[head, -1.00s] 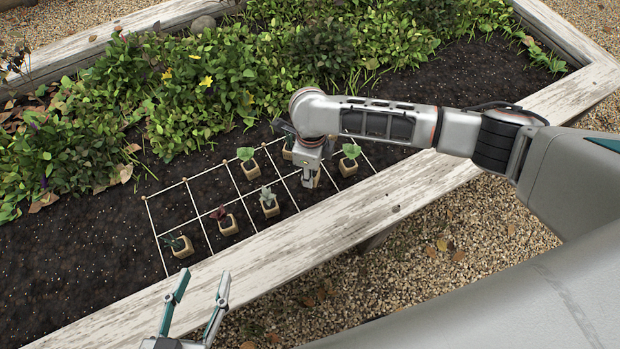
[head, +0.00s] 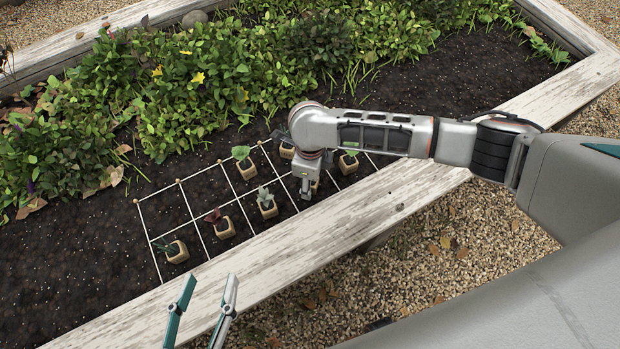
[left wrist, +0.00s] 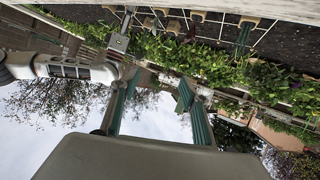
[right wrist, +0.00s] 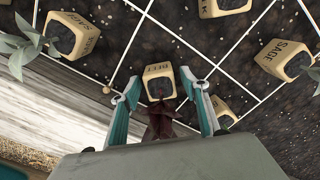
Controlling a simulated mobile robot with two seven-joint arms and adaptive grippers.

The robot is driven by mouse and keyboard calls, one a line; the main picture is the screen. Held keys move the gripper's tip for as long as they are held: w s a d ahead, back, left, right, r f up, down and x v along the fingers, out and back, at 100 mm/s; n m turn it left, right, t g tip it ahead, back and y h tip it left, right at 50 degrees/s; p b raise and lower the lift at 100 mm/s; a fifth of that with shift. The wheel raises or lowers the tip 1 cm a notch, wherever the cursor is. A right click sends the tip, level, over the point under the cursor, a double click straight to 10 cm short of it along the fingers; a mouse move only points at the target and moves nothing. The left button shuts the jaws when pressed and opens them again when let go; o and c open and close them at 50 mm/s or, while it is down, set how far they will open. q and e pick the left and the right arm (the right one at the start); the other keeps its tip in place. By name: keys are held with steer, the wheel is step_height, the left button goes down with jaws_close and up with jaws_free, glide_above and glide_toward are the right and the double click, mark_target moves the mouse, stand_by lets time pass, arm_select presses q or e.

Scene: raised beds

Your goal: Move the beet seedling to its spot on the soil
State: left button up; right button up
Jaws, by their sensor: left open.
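In the right wrist view, a tan pot labelled BEET (right wrist: 160,74) sits on dark soil, with dark red leaves (right wrist: 160,122) on the camera side. My right gripper (right wrist: 160,88) is open, its fingertips on either side of this pot with small gaps. In the head view, my right gripper (head: 306,192) points down over the grid, its fingers mostly hidden. A red-leaved seedling (head: 216,218) stands left of it; I cannot tell whether it is the same plant. My left gripper (head: 209,290) is open and empty at the bottom, this side of the plank.
A white string grid (head: 190,207) holds several other potted seedlings, including one labelled SAGE (right wrist: 287,58) and a grey-leaved one (head: 266,204). A weathered plank (head: 290,255) edges the bed. Leafy plants (head: 190,95) fill the back. Soil at the left is bare.

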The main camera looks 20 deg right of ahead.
steer(key=r, duration=0.2)
steer(key=r+p, duration=0.2)
steer(key=r, duration=0.1)
steer(key=shift+w+r, duration=0.35)
arm_select(q)
steer(key=a+p, duration=0.1)
steer(key=s+a+f+m, duration=0.1)
steer(key=a+f+m+g+y+p, duration=0.1)
steer(key=a, duration=0.1)
steer(key=shift+s+f+p, duration=0.1)
steer(key=shift+s+p, duration=0.05)
steer(key=shift+p, duration=0.2)
arm_select(e)
step_height(320, 180, up, 7)
steer(key=shift+s+f, duration=0.2)
steer(key=shift+s, duration=0.2)
